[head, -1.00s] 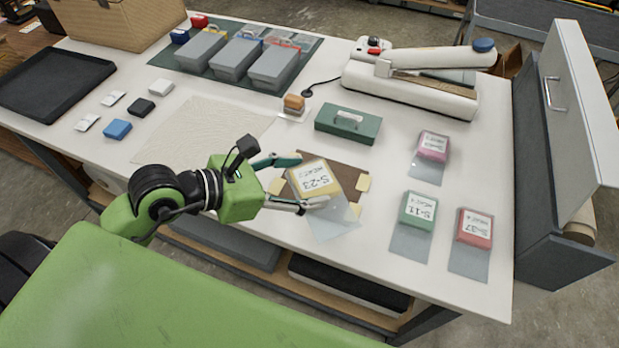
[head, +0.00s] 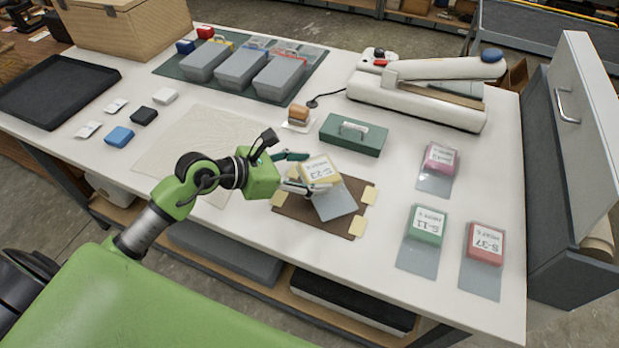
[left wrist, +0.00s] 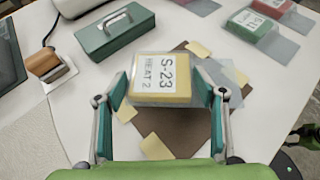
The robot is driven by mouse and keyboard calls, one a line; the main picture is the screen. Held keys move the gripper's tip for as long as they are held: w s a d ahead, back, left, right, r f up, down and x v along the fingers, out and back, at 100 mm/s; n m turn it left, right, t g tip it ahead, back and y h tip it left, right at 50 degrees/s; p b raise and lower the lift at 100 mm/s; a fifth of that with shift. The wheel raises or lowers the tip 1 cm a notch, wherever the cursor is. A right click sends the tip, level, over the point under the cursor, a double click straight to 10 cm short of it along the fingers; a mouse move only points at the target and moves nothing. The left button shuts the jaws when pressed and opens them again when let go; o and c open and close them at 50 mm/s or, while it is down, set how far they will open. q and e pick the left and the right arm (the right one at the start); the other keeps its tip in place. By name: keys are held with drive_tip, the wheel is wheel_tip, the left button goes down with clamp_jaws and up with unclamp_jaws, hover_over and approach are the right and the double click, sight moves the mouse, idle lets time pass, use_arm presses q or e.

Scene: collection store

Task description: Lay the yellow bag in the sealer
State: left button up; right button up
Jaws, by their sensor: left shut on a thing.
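The yellow bag (head: 321,169), labelled S-23 HEAT 2, has a clear grey flap at one end. My left gripper (head: 303,171) is shut on its yellow block, with one finger on each side. The bag is over the brown mat with pale yellow corner tabs (head: 292,217); its height above the mat is hard to tell. In the left wrist view the yellow bag (left wrist: 162,78) sits between the fingertips of the left gripper (left wrist: 163,92). The white sealer (head: 420,97) stands at the back right, its long arm over the base.
A green metal box (head: 353,134) stands between the mat and the sealer. A wooden-handled tool (head: 298,116) is left of it. Pink (head: 439,158), green (head: 428,224) and red (head: 486,243) bags lie at the right. A grey cabinet (head: 570,180) with an open drawer borders the table's right end.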

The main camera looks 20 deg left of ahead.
use_arm(q)
drive_tip(key=shift+w+f+p, duration=0.1)
drive_tip(key=shift+f+p, duration=0.3)
drive_tip(key=shift+f, duration=1.25)
drive_tip(key=shift+f, duration=0.15)
drive_tip(key=o, duration=1.1)
drive_tip(key=shift+o, duration=0.2)
